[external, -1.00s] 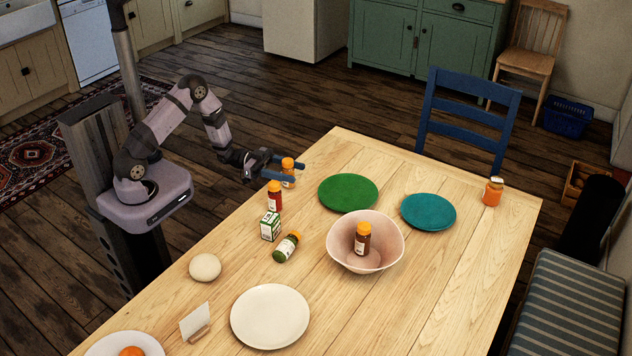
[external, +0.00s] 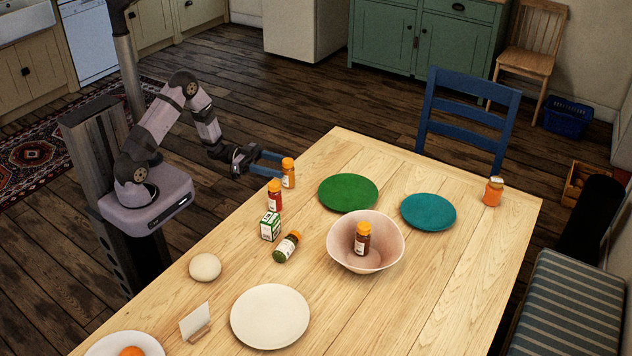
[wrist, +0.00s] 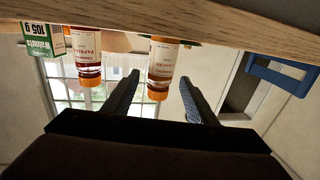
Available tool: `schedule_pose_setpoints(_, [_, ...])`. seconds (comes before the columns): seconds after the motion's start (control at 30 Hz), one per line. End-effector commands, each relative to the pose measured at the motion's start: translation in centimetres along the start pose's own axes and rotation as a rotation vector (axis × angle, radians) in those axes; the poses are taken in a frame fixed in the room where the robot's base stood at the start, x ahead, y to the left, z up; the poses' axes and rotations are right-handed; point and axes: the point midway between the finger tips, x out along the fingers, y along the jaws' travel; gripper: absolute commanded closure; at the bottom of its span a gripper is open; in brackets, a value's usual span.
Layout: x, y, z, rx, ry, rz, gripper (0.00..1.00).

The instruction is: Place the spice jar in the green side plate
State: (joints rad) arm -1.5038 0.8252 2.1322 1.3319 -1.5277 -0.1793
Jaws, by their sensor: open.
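My gripper (external: 277,163) is open at the table's left edge. An upright spice jar with an orange cap and orange-brown contents (external: 288,177) stands just ahead of its fingertips. In the wrist view, which is upside down, this jar (wrist: 163,62) shows between the two open fingers, with nothing gripped. A second upright jar, with red contents (external: 275,200), stands nearer the camera; it also shows in the wrist view (wrist: 87,60). The green side plate (external: 348,192) lies empty to the right of the jars.
A green-and-white box (external: 270,227) and a tipped green jar (external: 286,247) lie nearby. A pink bowl (external: 340,252) holds another jar (external: 362,240). A teal plate (external: 428,211), an orange jar (external: 491,193) and a white plate (external: 270,316) are farther off. A blue chair (external: 465,122) stands behind.

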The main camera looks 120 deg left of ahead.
Motion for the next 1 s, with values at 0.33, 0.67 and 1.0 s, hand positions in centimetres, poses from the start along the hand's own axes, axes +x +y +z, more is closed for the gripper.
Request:
schedule_pose_setpoints(0.33, [0.0,-0.4,-2.2,0.005,0.001,0.028,0.48])
schedule_pose_setpoints(0.67, [0.9,-0.2,-3.0,0.000,-0.001,0.035,0.48])
schedule_pose_setpoints(1.0, [2.4,-0.2,-3.0,0.000,-0.001,0.032,0.48])
